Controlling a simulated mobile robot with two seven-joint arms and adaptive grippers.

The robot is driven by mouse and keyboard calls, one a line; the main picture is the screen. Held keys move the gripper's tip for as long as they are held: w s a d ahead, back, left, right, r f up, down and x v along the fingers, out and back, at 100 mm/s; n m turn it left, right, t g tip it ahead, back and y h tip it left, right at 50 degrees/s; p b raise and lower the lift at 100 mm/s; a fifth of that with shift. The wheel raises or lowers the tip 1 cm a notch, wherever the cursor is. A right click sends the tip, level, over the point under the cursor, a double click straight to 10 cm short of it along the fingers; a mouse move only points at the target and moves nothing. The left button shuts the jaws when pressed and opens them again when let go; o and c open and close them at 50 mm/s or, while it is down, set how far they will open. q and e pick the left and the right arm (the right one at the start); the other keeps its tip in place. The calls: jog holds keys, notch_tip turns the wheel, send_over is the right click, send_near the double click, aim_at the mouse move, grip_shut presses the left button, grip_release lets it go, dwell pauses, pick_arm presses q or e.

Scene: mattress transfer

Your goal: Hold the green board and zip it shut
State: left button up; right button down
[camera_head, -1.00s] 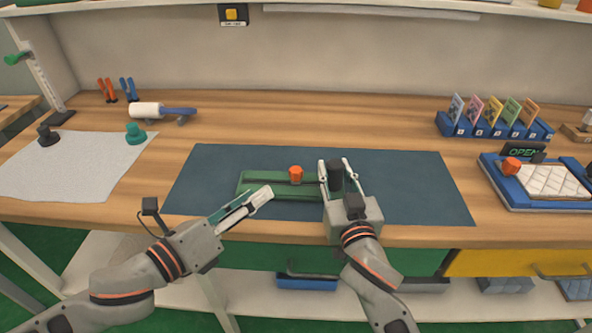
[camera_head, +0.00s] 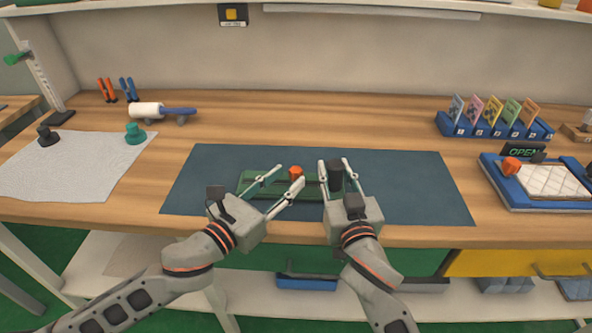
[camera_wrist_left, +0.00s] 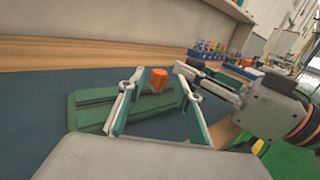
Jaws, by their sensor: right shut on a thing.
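The green board (camera_head: 258,183) lies on a dark blue mat (camera_head: 410,180), with a dark zip track along its length. An orange pull (camera_head: 296,171) stands upright on the track; it also shows in the left wrist view (camera_wrist_left: 159,77). My left gripper (camera_head: 289,176) is open and empty over the board, its fingertips to either side of the pull in the wrist view; I cannot tell whether they touch it. My right gripper (camera_head: 333,163) is shut on a black block (camera_head: 335,174) at the board's right end. The block's lower part is hidden.
A blue tray with a white quilted pad (camera_head: 552,183) stands at the right, a card rack (camera_head: 495,126) behind it. A white sheet (camera_head: 70,168) and a roller (camera_head: 147,110) are at the left. The mat behind the board is clear.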

aim_at(292, 174)
pick_arm(q)
jog(key=shift+x, duration=2.25)
jog(key=shift+a, duration=0.15)
grip_shut()
